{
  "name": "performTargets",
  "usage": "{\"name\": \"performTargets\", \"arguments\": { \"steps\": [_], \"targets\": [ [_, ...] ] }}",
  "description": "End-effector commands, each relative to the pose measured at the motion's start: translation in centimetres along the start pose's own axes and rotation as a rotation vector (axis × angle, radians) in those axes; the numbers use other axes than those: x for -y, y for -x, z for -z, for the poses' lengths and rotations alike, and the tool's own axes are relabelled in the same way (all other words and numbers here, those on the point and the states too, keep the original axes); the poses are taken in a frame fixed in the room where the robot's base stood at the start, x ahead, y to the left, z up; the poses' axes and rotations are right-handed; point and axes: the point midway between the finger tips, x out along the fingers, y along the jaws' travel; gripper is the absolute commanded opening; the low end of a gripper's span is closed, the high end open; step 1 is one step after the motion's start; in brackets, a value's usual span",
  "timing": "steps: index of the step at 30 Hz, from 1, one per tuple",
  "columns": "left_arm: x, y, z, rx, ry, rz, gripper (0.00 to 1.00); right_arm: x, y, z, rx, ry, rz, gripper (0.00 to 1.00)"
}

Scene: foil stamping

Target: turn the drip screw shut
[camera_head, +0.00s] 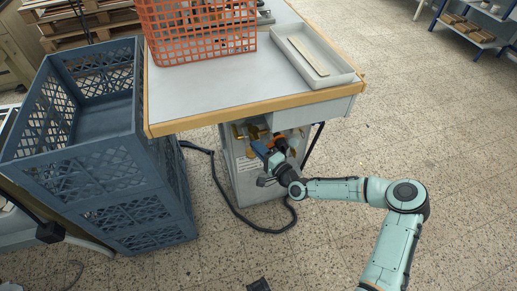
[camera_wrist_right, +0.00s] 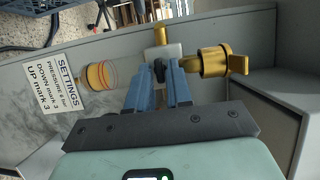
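My right gripper (camera_head: 262,150) reaches in under the table's front edge, at the brass fittings. In the right wrist view its two blue fingers (camera_wrist_right: 159,80) stand close together, with a small black knob (camera_wrist_right: 159,70) between their tips. The knob sits in front of a pale block (camera_wrist_right: 163,51) with a brass stub (camera_wrist_right: 159,34) beyond it; it may be the drip screw. I cannot tell whether the fingers touch it. My left gripper is not in view.
A settings label (camera_wrist_right: 53,88) is beside the fittings. The table (camera_head: 215,100) overhangs the work area and carries an orange crate (camera_head: 200,30) and a grey tray (camera_head: 305,50). Blue crates (camera_head: 120,185) stand left. A black hose (camera_head: 225,190) lies on the floor.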

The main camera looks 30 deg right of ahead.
Motion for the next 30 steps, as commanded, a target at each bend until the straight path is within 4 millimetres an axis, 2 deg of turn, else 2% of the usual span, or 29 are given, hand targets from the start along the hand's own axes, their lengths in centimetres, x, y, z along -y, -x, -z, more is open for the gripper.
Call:
{"name": "performTargets", "arguments": {
  "steps": [2, 11, 17, 21, 30],
  "targets": [
    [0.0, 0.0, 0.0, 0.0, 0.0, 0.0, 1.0, 0.0, 0.0, 0.0, 0.0, 0.0, 0.0, 0.0],
    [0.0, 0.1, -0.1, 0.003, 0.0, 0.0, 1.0, 0.1, 0.0, 0.0, 0.0, 0.006, -0.002, 0.0],
    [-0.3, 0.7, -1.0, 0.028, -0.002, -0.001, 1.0, 0.3, 0.0, 0.0, 0.001, 0.056, -0.022, 0.0],
    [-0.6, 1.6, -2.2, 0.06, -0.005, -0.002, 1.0, 0.5, 0.0, -0.1, 0.002, 0.132, -0.053, 0.0],
    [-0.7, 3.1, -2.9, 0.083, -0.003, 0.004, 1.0, 0.8, -0.1, -0.2, 0.004, 0.378, -0.152, 0.0]
  ]
}}
